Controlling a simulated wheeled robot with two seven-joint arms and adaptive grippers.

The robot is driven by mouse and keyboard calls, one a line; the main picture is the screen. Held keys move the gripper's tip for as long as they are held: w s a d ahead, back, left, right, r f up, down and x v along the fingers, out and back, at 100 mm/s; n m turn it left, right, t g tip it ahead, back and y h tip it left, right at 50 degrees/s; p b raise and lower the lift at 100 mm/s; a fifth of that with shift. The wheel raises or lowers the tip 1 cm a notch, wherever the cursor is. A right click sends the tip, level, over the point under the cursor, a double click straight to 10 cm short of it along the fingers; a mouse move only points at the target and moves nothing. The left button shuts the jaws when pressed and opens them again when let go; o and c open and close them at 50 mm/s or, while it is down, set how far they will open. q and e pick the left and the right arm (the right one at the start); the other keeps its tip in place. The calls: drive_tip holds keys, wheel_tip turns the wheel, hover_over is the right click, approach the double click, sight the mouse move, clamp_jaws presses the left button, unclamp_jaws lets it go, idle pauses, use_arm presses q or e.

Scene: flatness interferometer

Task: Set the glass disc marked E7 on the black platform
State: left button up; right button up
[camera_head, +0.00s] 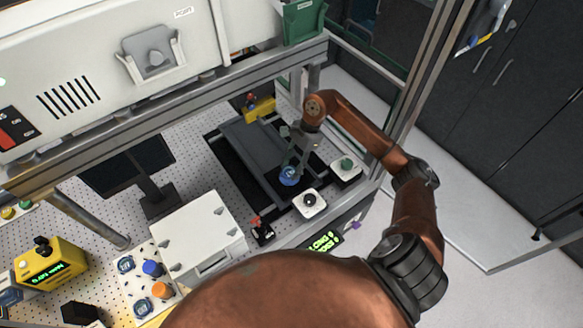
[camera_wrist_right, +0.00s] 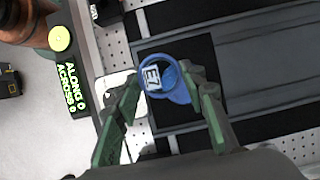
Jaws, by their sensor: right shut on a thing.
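The glass disc marked E7 (camera_head: 289,176) has a blue rim. It also shows in the wrist view (camera_wrist_right: 152,78), where its white mark is partly readable. My right gripper (camera_head: 294,163) is shut on it, with the green-grey fingers on either side of it in the wrist view (camera_wrist_right: 162,88). The black platform (camera_wrist_right: 205,52) lies under or just beyond the disc in the wrist view. The disc overlaps it in the picture; I cannot tell whether they touch. My left gripper is not in view.
White boxes with a black knob (camera_head: 309,201) and a green knob (camera_head: 346,165) stand close by. A grey slide (camera_head: 258,150) lies behind. A display (camera_head: 322,243) reads ALONG and ACROSS. A white case (camera_head: 198,235) is left of it. Frame posts and a beam enclose the bench.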

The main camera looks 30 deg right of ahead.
sight(292, 169)
drive_tip(key=w+f, duration=0.1)
drive_tip(key=d+f, duration=0.1)
drive_tip(key=w+f+p, duration=0.1)
drive_tip(key=f, duration=0.1)
drive_tip(key=shift+w+d, duration=0.3)
drive_tip(key=shift+d, duration=0.1)
drive_tip(key=shift+w+d+f, duration=0.1)
drive_tip(key=shift+w+f, duration=0.1)
drive_tip(key=shift+f, duration=0.15)
wheel_tip(292, 169, down, 2)
drive_tip(key=shift+f+p, duration=0.1)
drive_tip(key=shift+p, duration=0.85)
drive_tip(key=shift+f, duration=0.45)
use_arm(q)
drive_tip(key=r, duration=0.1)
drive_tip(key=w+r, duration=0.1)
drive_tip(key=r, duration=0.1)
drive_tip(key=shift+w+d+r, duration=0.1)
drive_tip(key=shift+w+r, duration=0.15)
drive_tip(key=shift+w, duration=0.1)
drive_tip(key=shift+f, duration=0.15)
use_arm(e)
drive_tip(key=shift+f, duration=0.15)
drive_tip(key=shift+f, duration=0.1)
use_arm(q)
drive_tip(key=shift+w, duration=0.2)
use_arm(e)
drive_tip(key=o, duration=1.2)
